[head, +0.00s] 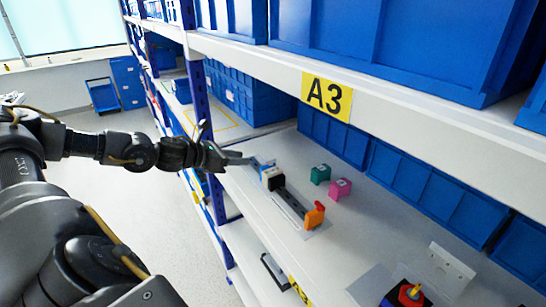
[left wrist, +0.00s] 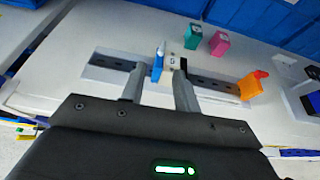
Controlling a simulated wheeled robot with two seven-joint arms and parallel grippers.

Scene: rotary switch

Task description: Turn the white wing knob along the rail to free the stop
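A dark rail (head: 290,202) on a light plate lies along the shelf; it also shows in the left wrist view (left wrist: 215,84). A white block with a black side (head: 273,179), which seems to be the white wing knob, sits on the rail next to a blue piece (head: 262,168). In the left wrist view the white part (left wrist: 174,62) and the blue piece (left wrist: 158,65) stand side by side. An orange stop-like piece (head: 315,215) is at the rail's near end. My left gripper (left wrist: 158,88) is open, its fingers apart just short of the blue piece. My right gripper is out of view.
A green block (head: 320,174) and a pink block (head: 340,188) stand behind the rail. Blue bins (head: 410,185) line the back. The upper shelf edge with the A3 label (head: 327,97) overhangs. A red-and-yellow switch (head: 409,293) is at the lower right.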

